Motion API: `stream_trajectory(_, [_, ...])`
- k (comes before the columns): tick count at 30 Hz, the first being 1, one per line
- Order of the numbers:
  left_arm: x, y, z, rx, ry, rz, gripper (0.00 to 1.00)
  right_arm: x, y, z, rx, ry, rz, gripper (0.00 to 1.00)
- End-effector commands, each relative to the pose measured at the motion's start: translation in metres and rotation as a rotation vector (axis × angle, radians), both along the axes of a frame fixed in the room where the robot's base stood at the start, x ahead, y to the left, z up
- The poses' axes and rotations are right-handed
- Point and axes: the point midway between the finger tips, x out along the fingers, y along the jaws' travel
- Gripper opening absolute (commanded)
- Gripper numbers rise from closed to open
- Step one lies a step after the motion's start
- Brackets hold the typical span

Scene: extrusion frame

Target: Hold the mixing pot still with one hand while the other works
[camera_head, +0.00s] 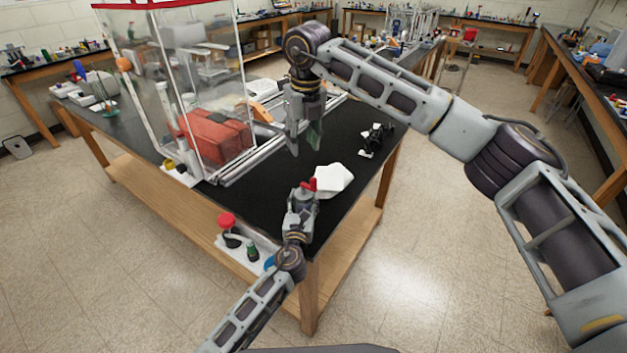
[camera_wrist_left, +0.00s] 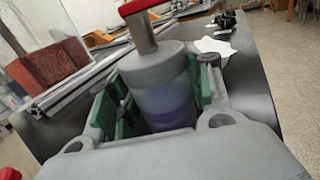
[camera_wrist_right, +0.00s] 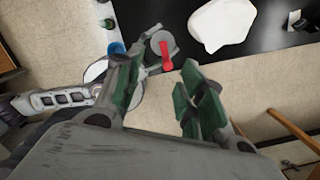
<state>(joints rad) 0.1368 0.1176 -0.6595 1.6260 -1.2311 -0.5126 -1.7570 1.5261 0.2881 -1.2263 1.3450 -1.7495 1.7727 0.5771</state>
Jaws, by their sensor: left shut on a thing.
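The mixing pot (camera_head: 304,191) is a small upright grey cylinder with a red handle on top, near the front corner of the black table. In the left wrist view the pot (camera_wrist_left: 160,95) has a grey upper part and a translucent, purplish lower part. My left gripper (camera_head: 301,203) is shut around its sides, green pads on either side. My right gripper (camera_head: 304,140) is open and empty, pointing down above the table beyond the pot. In the right wrist view the red handle (camera_wrist_right: 166,56) shows beyond the gap between the open fingers (camera_wrist_right: 160,95); the pot is apart from them.
A white irregular piece (camera_head: 334,180) lies right of the pot. A small black object (camera_head: 376,138) is farther back. A clear enclosure with a red block (camera_head: 215,138) stands at left on metal rails. A tray with a red-topped item (camera_head: 227,220) sits by the left front edge.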

Motion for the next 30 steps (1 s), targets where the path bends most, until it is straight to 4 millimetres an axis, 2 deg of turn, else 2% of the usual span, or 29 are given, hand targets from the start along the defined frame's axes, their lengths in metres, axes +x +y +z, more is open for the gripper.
stream_trajectory(12, [0.0,0.0,0.0,0.0,0.001,0.0,0.23,0.003,-0.014,-0.011,-0.004,0.068,-0.371,0.4])
stream_trajectory(30, [0.0,0.0,0.0,0.0,0.001,0.0,0.23,0.001,-0.023,-0.013,0.002,0.122,-0.874,0.4])
